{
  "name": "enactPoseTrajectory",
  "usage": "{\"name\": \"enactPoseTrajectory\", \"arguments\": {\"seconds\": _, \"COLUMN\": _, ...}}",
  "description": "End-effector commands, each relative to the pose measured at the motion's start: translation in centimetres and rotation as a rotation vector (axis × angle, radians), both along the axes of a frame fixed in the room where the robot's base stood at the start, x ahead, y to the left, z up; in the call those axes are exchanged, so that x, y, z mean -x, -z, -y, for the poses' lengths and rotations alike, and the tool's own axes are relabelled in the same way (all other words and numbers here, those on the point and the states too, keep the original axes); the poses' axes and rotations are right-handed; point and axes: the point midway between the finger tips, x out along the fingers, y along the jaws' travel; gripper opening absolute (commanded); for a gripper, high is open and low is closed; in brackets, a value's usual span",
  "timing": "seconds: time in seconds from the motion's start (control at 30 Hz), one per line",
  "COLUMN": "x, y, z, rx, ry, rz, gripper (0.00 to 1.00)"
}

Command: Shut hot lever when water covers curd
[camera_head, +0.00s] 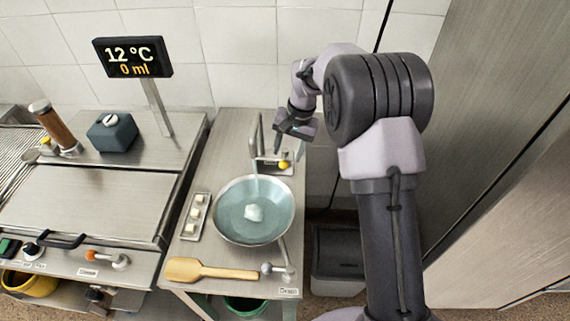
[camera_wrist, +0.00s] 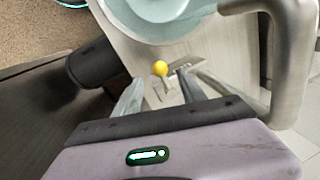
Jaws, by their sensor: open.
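A white lump of curd (camera_head: 254,213) lies in the middle of a round metal basin (camera_head: 219,226) that holds bluish water. I cannot tell whether water covers its top. A bent metal spout (camera_head: 259,130) stands behind the basin, with a pale stream below it. A yellow-knobbed lever (camera_head: 284,164) is beside the spout; its label is not readable. The knob also shows in the wrist view (camera_wrist: 160,68). My gripper (camera_head: 280,145) is open and empty, just behind and above the knob. In the wrist view the knob is between and beyond the fingertips (camera_wrist: 158,86).
A display (camera_head: 133,58) reads 12 °C and 0 ml. A grey-knobbed lever (camera_head: 268,268) stands at the counter's front right. A wooden paddle (camera_head: 210,270) lies in front of the basin, and a tray of white pieces (camera_head: 186,228) is left of it.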

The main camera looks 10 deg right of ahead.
Motion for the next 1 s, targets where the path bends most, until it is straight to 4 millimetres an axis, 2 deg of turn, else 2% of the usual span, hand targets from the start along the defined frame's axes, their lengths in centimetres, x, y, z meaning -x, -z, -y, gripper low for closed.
{"name": "enactPoseTrajectory", "arguments": {"seconds": 0.03, "x": 0.0, "y": 1.6, "z": -0.2, "rx": 0.0, "ry": -0.001, "rz": -0.003, "gripper": 0.48}}
{"name": "enactPoseTrajectory", "arguments": {"seconds": 0.2, "x": -0.3, "y": 4.1, "z": -0.7, "rx": 0.0, "ry": 0.001, "rz": 0.0, "gripper": 0.48}}
{"name": "enactPoseTrajectory", "arguments": {"seconds": 0.53, "x": -0.4, "y": 4.6, "z": -0.9, "rx": 0.0, "ry": 0.0, "rz": 0.001, "gripper": 0.48}}
{"name": "enactPoseTrajectory", "arguments": {"seconds": 0.57, "x": -0.4, "y": 4.6, "z": -0.9, "rx": 0.0, "ry": 0.0, "rz": 0.001, "gripper": 0.46}}
{"name": "enactPoseTrajectory", "arguments": {"seconds": 0.8, "x": -0.4, "y": 4.6, "z": -0.8, "rx": 0.0, "ry": 0.0, "rz": 0.001, "gripper": 0.0}}
{"name": "enactPoseTrajectory", "arguments": {"seconds": 1.0, "x": -0.4, "y": 4.6, "z": -0.8, "rx": 0.0, "ry": 0.0, "rz": 0.001, "gripper": 0.0}}
